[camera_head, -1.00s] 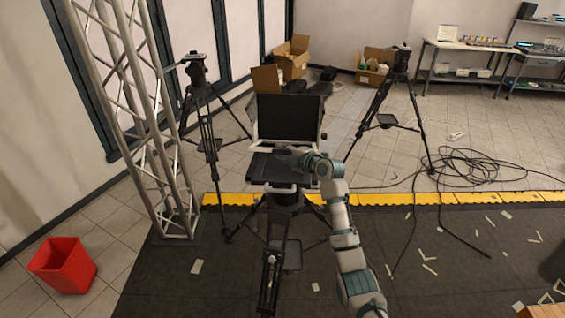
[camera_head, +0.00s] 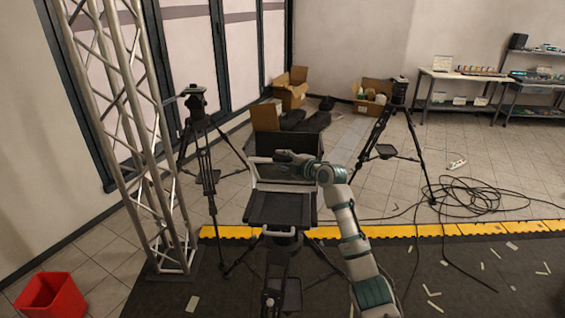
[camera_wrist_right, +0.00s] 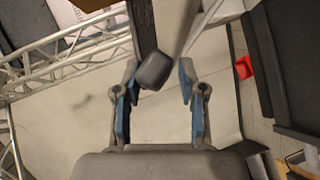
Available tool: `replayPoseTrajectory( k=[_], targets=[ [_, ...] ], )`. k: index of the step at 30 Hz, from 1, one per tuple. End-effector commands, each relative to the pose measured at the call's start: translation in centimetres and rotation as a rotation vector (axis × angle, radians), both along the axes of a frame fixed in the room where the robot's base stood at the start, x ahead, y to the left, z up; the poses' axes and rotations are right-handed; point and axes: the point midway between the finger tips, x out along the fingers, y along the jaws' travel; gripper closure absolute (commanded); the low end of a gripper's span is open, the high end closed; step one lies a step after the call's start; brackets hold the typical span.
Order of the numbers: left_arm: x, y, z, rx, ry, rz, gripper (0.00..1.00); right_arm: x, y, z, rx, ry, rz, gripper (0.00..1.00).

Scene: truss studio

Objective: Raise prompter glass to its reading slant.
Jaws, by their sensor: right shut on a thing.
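The prompter stands on a tripod in the middle of the head view, with a flat black panel (camera_head: 280,209) at the front. Behind it is a dark upright panel (camera_head: 311,144), partly covered by my arm. The prompter glass's light-grey frame (camera_head: 253,170) rises between them; how far the glass is tilted is hard to tell. My right gripper (camera_head: 284,157) is at the top of this frame, shut on it. In the wrist view my fingers (camera_wrist_right: 157,92) sit on either side of a dark rounded knob (camera_wrist_right: 154,70) by a grey bar. My left gripper is out of view.
A metal truss (camera_head: 140,130) and a tripod (camera_head: 205,150) stand left; another tripod (camera_head: 385,130) stands right. Cables (camera_head: 470,195) lie on the right floor. A red bin (camera_head: 52,297) is at lower left, cardboard boxes (camera_head: 290,88) behind.

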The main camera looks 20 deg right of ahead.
Motion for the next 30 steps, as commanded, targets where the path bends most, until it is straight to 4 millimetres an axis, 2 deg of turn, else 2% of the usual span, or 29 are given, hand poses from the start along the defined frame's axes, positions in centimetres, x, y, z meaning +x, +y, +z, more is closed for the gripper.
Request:
replayPoseTrajectory(
  k=[7,8,16,20,23,30],
  targets=[
    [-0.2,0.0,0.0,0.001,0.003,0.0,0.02,0.1,-0.2,-0.1,-0.011,-0.004,-0.004,1.0],
    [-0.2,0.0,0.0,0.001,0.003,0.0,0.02,0.1,-0.2,-0.1,-0.011,-0.004,-0.004,0.54],
    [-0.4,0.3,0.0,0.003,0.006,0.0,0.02,-0.1,-0.1,0.0,-0.006,-0.002,-0.002,0.54],
    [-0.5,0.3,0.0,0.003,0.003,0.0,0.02,-0.9,-0.5,0.2,-0.005,-0.004,-0.002,0.54],
    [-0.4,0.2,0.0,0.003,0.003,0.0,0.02,-2.1,-1.2,0.5,-0.007,-0.004,-0.003,0.54],
    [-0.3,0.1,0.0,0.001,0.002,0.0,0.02,-6.6,-3.5,1.4,-0.01,-0.002,-0.004,0.54]
  ],
)
